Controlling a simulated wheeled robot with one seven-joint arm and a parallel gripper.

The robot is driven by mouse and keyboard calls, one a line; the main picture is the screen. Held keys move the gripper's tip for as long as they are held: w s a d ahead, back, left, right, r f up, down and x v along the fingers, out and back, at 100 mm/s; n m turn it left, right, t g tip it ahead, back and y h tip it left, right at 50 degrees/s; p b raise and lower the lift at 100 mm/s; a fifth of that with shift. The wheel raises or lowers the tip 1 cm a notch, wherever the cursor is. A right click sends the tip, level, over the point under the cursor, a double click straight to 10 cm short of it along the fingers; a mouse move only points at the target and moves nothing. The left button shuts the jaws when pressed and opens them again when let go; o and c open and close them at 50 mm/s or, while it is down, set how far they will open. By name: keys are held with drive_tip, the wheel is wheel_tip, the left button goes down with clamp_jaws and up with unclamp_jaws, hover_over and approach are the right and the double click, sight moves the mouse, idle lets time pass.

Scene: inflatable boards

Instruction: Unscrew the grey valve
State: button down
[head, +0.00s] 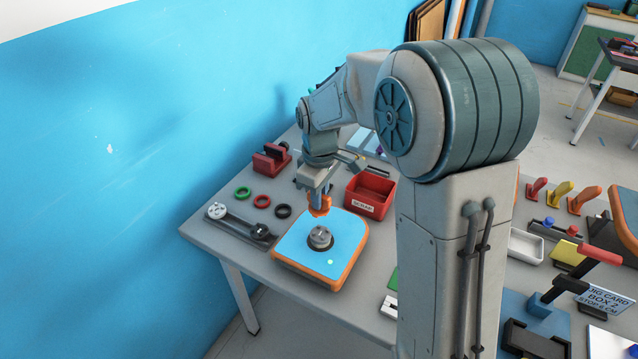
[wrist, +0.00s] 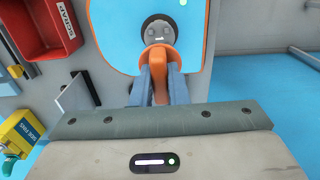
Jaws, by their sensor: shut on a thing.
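The grey valve (head: 320,236) sits in a dark ring on the blue top of the orange-edged inflatable board (head: 345,224). It also shows near the top of the wrist view (wrist: 158,33). My gripper (head: 318,196) is shut on an orange tool (head: 319,209) and holds it just behind the valve in the head view. In the wrist view the orange tool (wrist: 160,62) is between the two fingers, its wide end close to the valve. I cannot tell whether the tool touches the valve.
A red SCRAP box (head: 369,194) stands right of my gripper. Green (head: 243,193), red (head: 262,201) and black (head: 283,211) rings lie to the left, near a grey bar with round ends (head: 240,222). A red block holder (head: 271,158) stands at the back.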

sight(321, 213)
drive_tip(key=shift+s+d, duration=0.1)
drive_tip(key=shift+d, duration=0.15)
drive_tip(key=shift+a+f+b, duration=0.1)
drive_tip(key=shift+f+b, duration=2.05)
drive_tip(key=shift+f, duration=0.8)
drive_tip(key=shift+f+b, duration=0.8)
drive_tip(key=shift+f, duration=0.2)
drive_tip(key=c, duration=1.3)
unclamp_jaws()
drive_tip(key=shift+c, duration=0.2)
wheel_tip(321, 213, up, 14)
drive_tip(key=shift+f+b, duration=0.1)
drive_tip(key=shift+b, duration=0.25)
